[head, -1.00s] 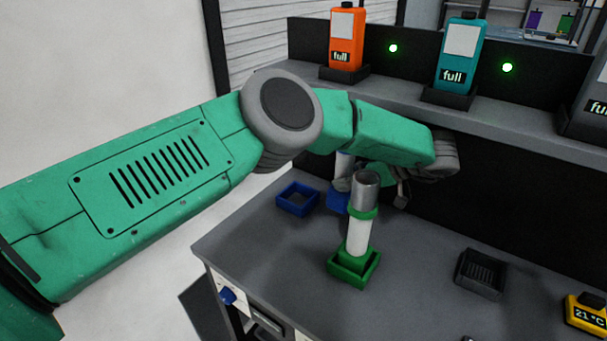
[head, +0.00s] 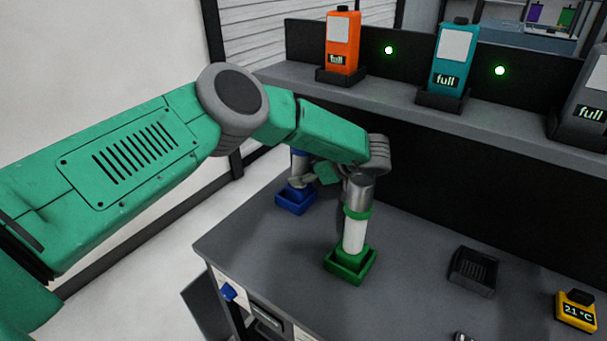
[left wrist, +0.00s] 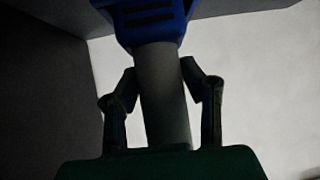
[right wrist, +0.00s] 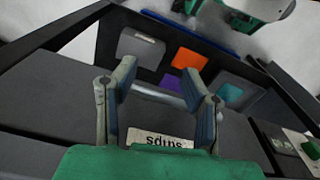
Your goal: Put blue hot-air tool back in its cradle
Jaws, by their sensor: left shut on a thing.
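The blue hot-air tool (head: 299,167) stands upright at the blue cradle (head: 295,206), at the table's far left corner. Its pale body shows, with a blue collar above; its lower end overlaps the cradle, and I cannot tell whether it is fully seated. My left gripper (head: 312,181) is shut on the tool's body, partly hidden behind the green tool. In the left wrist view the fingers (left wrist: 159,80) flank the grey-looking body, with a slotted blue block (left wrist: 152,22) at its end. My right gripper (right wrist: 160,75) is open and empty in the right wrist view.
A green hot-air tool (head: 354,235) stands in a green cradle (head: 350,272) close by on the right. A black tray (head: 473,271) and yellow thermometer (head: 576,310) lie farther right. Orange (head: 343,43) and teal (head: 454,57) bottles stand on the shelf. The front-left tabletop is clear.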

